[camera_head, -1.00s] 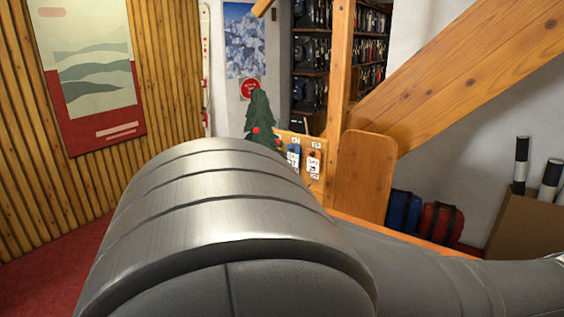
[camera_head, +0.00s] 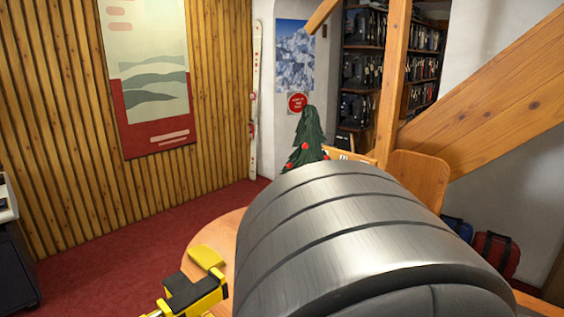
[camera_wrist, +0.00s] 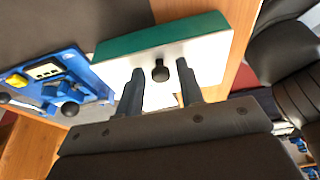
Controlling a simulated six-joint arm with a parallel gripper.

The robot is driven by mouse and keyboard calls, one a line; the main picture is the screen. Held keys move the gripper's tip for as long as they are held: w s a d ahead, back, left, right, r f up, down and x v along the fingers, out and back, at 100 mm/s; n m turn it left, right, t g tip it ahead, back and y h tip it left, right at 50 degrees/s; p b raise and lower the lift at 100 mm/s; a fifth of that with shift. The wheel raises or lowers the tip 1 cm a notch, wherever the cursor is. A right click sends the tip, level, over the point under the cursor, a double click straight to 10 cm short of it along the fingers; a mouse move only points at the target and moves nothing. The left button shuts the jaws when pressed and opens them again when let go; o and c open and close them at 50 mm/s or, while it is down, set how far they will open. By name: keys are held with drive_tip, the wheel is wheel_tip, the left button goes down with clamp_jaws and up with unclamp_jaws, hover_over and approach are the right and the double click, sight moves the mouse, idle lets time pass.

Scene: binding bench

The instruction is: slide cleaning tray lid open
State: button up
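In the wrist view, a box-like tray with a pale flat face (camera_wrist: 208,60) and a green side (camera_wrist: 160,36) lies ahead of my gripper; I take it for the cleaning tray and its lid. A black round knob (camera_wrist: 160,72) stands on the pale face. My gripper (camera_wrist: 160,69) is open, with one dark finger on each side of the knob and a gap to it on both sides. Whether the fingertips reach down to the knob's depth is unclear. In the head view, my arm hides the tray and gripper.
A blue device (camera_wrist: 62,78) with a small display and black knobs sits left of the tray on the wooden bench (camera_wrist: 240,78). In the head view, a yellow and black clamp-like fixture (camera_head: 193,290) is at the wooden table's edge (camera_head: 208,238), and a small tree (camera_head: 307,140) stands behind.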

drive_tip(key=c, duration=0.6)
drive_tip(key=shift+o, duration=0.2)
drive_tip(key=shift+w, duration=0.1)
drive_tip(key=shift+w+a, duration=2.95)
drive_tip(key=o, duration=0.4)
drive_tip(key=shift+o, duration=0.2)
